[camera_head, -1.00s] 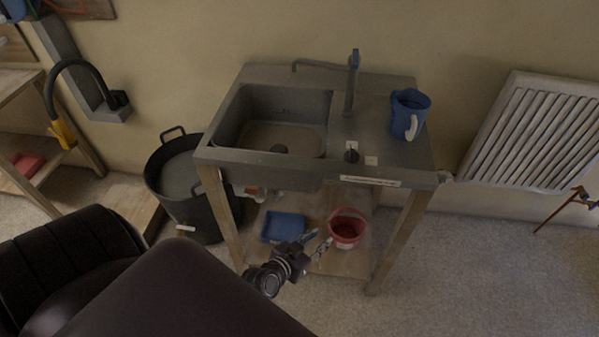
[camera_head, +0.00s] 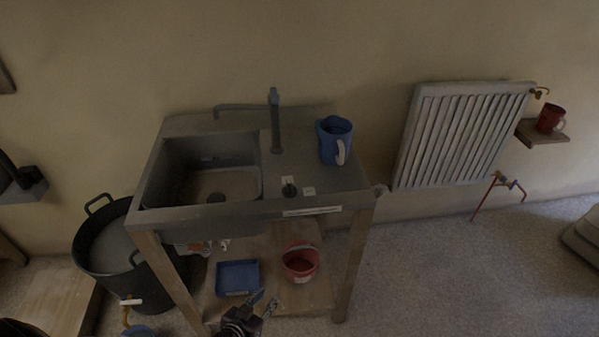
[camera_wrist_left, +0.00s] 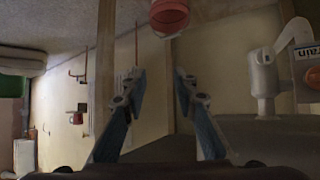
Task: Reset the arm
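My left gripper (camera_head: 263,304) is at the bottom of the head view, in front of the sink stand's lower shelf. In the left wrist view its two fingers (camera_wrist_left: 158,88) stand apart with nothing between them. The red bucket (camera_head: 300,262) is on the lower shelf beyond the gripper; it also shows at the top of the left wrist view (camera_wrist_left: 169,17). The gripper does not visibly touch it. Most of the left arm is outside the head view. My right gripper is in neither view.
The grey sink stand (camera_head: 250,209) carries a blue jug (camera_head: 334,141) on top. A blue tray (camera_head: 237,278) lies on its lower shelf. A black tub (camera_head: 143,283) stands left. A radiator (camera_head: 462,136) and a small shelf with a red mug (camera_head: 550,119) are right.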

